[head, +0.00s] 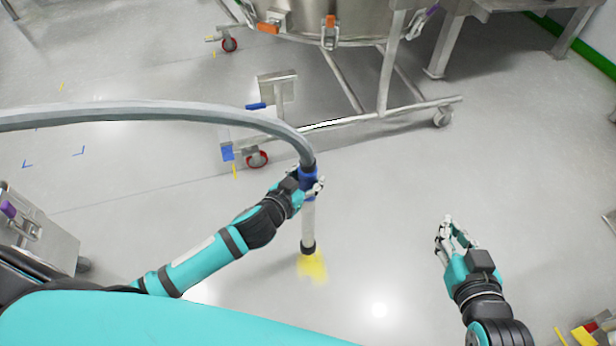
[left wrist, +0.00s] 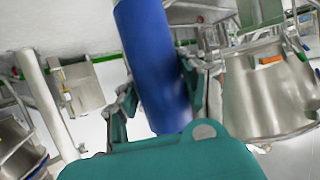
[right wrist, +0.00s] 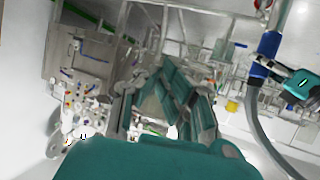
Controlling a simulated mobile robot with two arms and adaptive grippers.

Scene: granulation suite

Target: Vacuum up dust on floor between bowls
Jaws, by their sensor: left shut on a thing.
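My left gripper (head: 308,184) is shut on the blue grip of the vacuum wand (head: 308,220). The blue grip (left wrist: 155,60) passes between its fingers in the left wrist view. The wand is near upright, its black tip at the yellow dust patch (head: 315,268) on the floor; I cannot tell whether it touches. A grey hose (head: 150,113) arcs from the wand's top to the left. A steel bowl (head: 350,18) on a wheeled frame stands at the top; it also shows in the left wrist view (left wrist: 270,90). My right gripper (head: 456,232) is open and empty, right of the wand.
A steel unit (head: 40,240) stands at the left edge. A steel table leg (head: 445,45) is at the upper right. The floor around the dust is clear.

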